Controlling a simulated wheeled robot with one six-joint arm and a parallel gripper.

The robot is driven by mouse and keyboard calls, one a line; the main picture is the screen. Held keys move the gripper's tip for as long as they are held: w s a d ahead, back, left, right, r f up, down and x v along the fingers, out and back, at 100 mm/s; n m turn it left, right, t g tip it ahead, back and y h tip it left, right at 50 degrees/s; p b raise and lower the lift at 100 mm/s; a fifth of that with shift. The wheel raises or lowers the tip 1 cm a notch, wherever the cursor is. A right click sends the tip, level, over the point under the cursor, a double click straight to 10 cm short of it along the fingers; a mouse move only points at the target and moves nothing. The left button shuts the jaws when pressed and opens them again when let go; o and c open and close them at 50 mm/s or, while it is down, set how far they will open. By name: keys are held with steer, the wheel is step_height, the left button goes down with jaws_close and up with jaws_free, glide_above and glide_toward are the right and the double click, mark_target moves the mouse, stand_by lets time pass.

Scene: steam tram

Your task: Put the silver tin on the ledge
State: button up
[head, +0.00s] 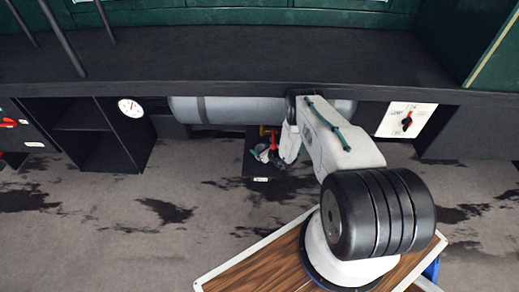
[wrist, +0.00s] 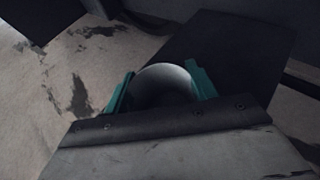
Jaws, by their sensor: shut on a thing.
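My gripper (wrist: 160,88) has its teal fingers shut on the silver tin (wrist: 163,74), whose round grey top shows between them in the wrist view. In the head view, my gripper (head: 264,153) is low under the long dark counter, in front of a small dark ledge (head: 250,170) with a white label. The tin is too small and covered to make out clearly there. In the wrist view, a dark flat panel (wrist: 240,50) lies behind and right of the tin. I cannot tell whether the tin touches it.
A round gauge (head: 131,108) and open dark cubbies (head: 85,125) are at left. A white switch panel (head: 405,119) is at right. The stained grey floor (head: 110,215) is open.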

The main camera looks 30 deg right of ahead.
steer(key=shift+f, duration=0.15)
steer(key=o, duration=1)
steer(key=v, duration=1.2)
steer(key=shift+r, duration=0.3)
